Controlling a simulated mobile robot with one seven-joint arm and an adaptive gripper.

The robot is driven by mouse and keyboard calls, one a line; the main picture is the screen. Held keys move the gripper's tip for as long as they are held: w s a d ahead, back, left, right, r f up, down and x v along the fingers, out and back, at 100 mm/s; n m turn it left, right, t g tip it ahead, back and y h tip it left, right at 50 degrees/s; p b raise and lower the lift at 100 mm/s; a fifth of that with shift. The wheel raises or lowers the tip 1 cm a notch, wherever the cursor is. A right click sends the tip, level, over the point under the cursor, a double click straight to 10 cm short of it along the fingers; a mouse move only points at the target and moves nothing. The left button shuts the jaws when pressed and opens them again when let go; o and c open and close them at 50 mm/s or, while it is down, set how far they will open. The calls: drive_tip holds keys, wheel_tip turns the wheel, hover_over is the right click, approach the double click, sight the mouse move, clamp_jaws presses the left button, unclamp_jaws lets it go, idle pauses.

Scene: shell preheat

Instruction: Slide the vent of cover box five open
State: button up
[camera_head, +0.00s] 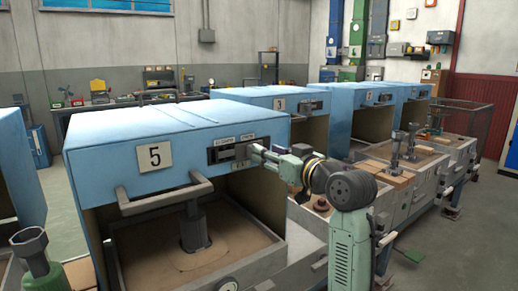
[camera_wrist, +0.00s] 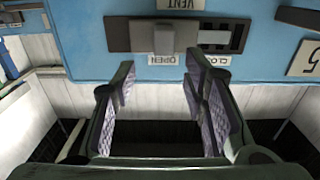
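Cover box five (camera_head: 110,150) is a blue hood with a "5" plate (camera_head: 155,157), which also shows upside down in the wrist view (camera_wrist: 306,58). Its vent (camera_head: 226,152) is on the front face, right of the plate. In the upside-down wrist view, a light grey tab (camera_wrist: 164,40) stands on the dark vent strip (camera_wrist: 125,35) by the "OPEN" label (camera_wrist: 163,59). A grey block (camera_wrist: 215,38) sits by the "CLOSED" label (camera_wrist: 213,60). My gripper (camera_wrist: 160,85) is open and empty, its fingers apart just short of the tab. In the head view my gripper (camera_head: 257,153) is at the vent's right end.
A grey handle bar (camera_head: 165,196) juts from the hood's front below the plate. Under the hood is a sand-coloured tray (camera_head: 150,250) with a grey post (camera_head: 194,228). More blue hoods (camera_head: 265,95) stand in a row behind to the right.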

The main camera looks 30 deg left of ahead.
drive_tip(key=shift+v, duration=2.6)
